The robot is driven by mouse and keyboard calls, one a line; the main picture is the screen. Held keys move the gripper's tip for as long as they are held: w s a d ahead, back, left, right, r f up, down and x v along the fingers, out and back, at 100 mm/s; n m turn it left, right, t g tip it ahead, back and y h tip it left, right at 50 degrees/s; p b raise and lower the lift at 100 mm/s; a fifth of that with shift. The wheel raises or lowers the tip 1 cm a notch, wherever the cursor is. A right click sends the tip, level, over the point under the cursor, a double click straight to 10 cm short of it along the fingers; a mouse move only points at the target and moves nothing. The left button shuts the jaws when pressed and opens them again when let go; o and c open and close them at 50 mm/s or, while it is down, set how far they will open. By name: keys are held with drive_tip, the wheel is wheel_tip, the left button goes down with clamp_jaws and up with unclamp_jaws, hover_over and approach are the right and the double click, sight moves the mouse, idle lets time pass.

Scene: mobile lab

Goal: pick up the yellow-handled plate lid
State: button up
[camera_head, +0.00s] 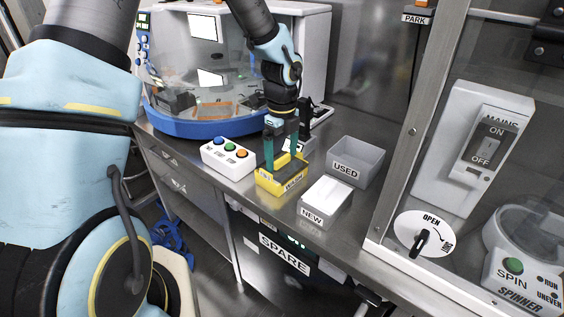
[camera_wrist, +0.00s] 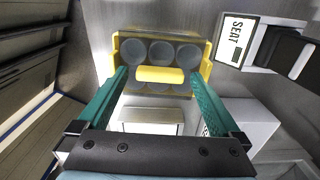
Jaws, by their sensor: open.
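The yellow handle (camera_wrist: 160,75) is a short horizontal bar in the wrist view, on a clear lid above a plate with several round grey wells (camera_wrist: 160,52). The plate and lid sit in a yellow-sided holder (camera_wrist: 117,48); in the head view this yellow holder (camera_head: 268,186) stands on the bench. My gripper (camera_wrist: 160,80) is open and points down over the holder, also in the head view (camera_head: 282,166). Its teal fingers appear on either side of the handle, with a gap at each end. I cannot tell the height left between the fingertips and the lid.
A white box with coloured buttons (camera_head: 228,158) stands left of the holder. The grey USED bin (camera_head: 371,157) and the NEW box (camera_head: 325,204) stand to the right. A blue-based machine (camera_head: 200,126) is behind. A SEAT-labelled device (camera_wrist: 234,42) sits beside the holder.

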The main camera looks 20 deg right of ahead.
sight(282, 158)
drive_tip(key=shift+f, duration=0.4)
drive_tip(key=c, duration=1.3)
drive_tip(key=shift+o, duration=0.2)
wheel_tip(282, 158, up, 10)
drive_tip(key=b, duration=0.1)
drive_tip(key=shift+r, duration=0.15)
